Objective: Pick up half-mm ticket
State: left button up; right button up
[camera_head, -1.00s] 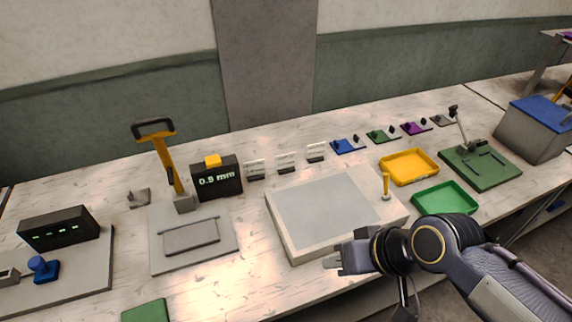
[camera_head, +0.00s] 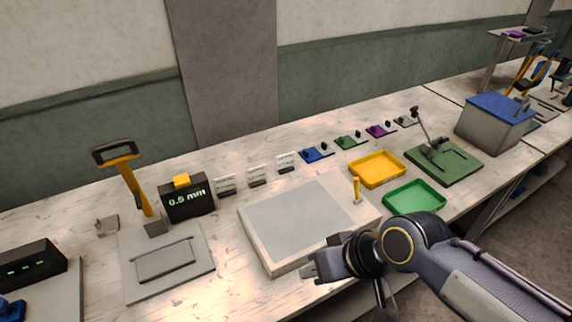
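Three small white tickets stand in dark holders in a row behind the pale flat board: a left one (camera_head: 225,184), a middle one (camera_head: 257,176) and a right one (camera_head: 286,162). Their print is too small to read, so I cannot tell which is the half-mm one. A black display (camera_head: 187,203) left of them reads "0.5 mm". My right gripper (camera_head: 312,272) is at the board's front edge, well in front of the tickets; its fingers are too small to judge. My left gripper is not in view.
The pale board (camera_head: 300,215) fills the middle of the bench. A yellow tray (camera_head: 377,168), a green tray (camera_head: 414,197) and a small upright yellow-handled tool (camera_head: 357,190) are at right. A lever press (camera_head: 130,180) with a tall yellow handle stands at left.

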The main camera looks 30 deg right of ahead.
aim_at(285, 163)
jog(key=k+l+u, duration=0.1)
jog(key=l+u, duration=0.15)
jog(key=l, duration=0.2)
jog(key=k+l+u, duration=0.15)
jog(key=l+u, duration=0.15)
jog(key=l, duration=0.15)
jog(key=k+l+u, duration=0.25)
jog(key=l, duration=0.15)
jog(key=k+l+u, duration=0.25)
jog(key=l, duration=0.15)
jog(key=k+l+u, duration=0.15)
jog(key=l+u, duration=0.15)
jog(key=i, duration=0.45)
